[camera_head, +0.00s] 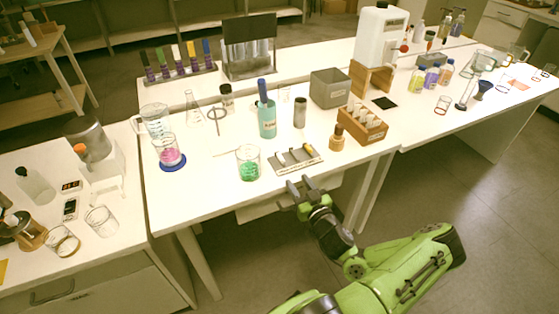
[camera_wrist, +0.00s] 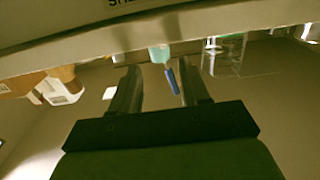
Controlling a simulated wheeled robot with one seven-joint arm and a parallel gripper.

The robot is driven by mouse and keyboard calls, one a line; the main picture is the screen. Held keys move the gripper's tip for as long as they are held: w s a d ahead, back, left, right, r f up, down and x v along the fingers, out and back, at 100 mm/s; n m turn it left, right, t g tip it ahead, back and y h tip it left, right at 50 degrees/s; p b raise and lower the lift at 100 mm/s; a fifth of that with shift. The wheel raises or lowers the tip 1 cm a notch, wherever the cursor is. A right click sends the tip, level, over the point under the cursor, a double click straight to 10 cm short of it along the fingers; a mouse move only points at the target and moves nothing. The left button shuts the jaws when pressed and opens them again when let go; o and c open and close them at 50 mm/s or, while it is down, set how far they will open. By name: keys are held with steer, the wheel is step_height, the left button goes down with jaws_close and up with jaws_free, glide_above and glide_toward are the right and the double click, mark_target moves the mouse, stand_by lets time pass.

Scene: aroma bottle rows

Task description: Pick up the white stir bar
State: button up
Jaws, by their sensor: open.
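My gripper (camera_head: 301,184) is open and empty at the front edge of the middle table, just in front of a small grey tray (camera_head: 281,168). The tray holds a few small pieces, dark, yellowish and pale. A pale piece (camera_head: 309,149) at its right end may be the white stir bar, but it is too small to be sure. In the wrist view my open gripper (camera_wrist: 160,68) has nothing between its fingers, and I cannot make out the stir bar there.
A beaker of green liquid (camera_head: 248,168) stands left of the tray. A brown bottle (camera_head: 337,139) and a wooden rack of vials (camera_head: 372,134) stand to its right. Behind are a teal cup with a blue-handled tool (camera_head: 267,122) and a dark cylinder (camera_head: 300,113).

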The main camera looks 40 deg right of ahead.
mark_target(283, 162)
steer(key=x, duration=0.9)
steer(key=shift+w+a+r+b, duration=0.1)
steer(key=shift+w+a+b, duration=0.05)
steer(key=shift+w+b, duration=0.15)
steer(key=shift+s, duration=0.1)
jaws_close()
